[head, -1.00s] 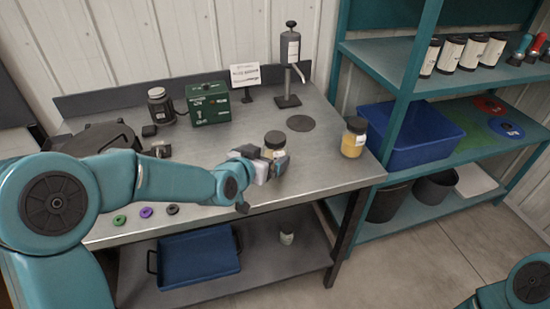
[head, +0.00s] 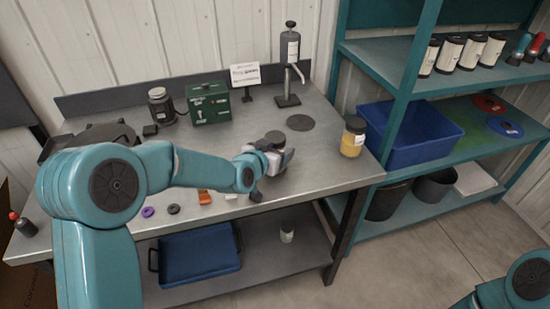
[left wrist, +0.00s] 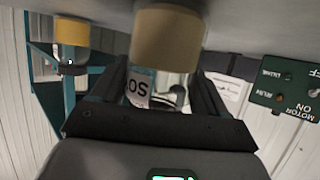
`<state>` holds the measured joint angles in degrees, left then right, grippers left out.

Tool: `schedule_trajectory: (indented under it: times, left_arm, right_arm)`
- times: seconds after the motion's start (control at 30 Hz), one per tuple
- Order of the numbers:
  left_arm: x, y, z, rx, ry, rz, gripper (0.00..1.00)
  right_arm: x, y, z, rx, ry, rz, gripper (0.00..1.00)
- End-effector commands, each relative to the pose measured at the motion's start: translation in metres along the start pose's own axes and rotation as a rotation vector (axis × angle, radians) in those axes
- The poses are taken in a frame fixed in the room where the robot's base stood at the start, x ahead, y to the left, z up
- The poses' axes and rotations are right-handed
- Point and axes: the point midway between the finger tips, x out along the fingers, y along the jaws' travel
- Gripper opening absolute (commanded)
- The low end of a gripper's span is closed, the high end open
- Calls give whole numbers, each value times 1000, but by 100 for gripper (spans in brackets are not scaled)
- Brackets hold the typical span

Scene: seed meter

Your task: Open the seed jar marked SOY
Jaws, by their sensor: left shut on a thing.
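A seed jar with a dark lid (head: 275,137) stands near the bench's front right, partly hidden by my left gripper (head: 274,158). In the left wrist view, which is upside down, its label (left wrist: 137,88) shows the letters SO, with tan contents (left wrist: 166,38) beside it. My left gripper is shut on this jar's body, its dark fingers on either side. The lid is on in the head view and hidden in the wrist view. My right gripper is out of view.
Another jar with yellow contents (head: 352,138) stands right of the held jar. A pump stand (head: 290,62), a dark disc (head: 300,122) and a green motor box (head: 208,103) are behind. A blue bin (head: 412,135) sits on the shelf at right.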

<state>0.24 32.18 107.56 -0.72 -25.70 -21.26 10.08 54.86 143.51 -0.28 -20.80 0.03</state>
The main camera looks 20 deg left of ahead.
Motion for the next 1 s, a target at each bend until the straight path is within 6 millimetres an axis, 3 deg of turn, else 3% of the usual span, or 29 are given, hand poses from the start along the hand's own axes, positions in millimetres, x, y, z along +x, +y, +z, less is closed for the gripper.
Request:
schedule_trajectory:
  times: [0.17,0.37,0.6,0.8,1.0]
  left_arm:
    - [-1,0,-3,1,3,-1,32]
    - [-10,0,-25,0,7,-1,32]
    - [-37,0,-91,-1,8,0,32]
    - [-62,0,-151,-1,5,0,32]
    - [-74,0,-179,0,2,0,32]
  right_arm:
    - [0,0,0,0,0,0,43]
    - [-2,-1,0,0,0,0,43]
    - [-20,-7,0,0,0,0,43]
    - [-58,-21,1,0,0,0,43]
    - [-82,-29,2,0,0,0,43]
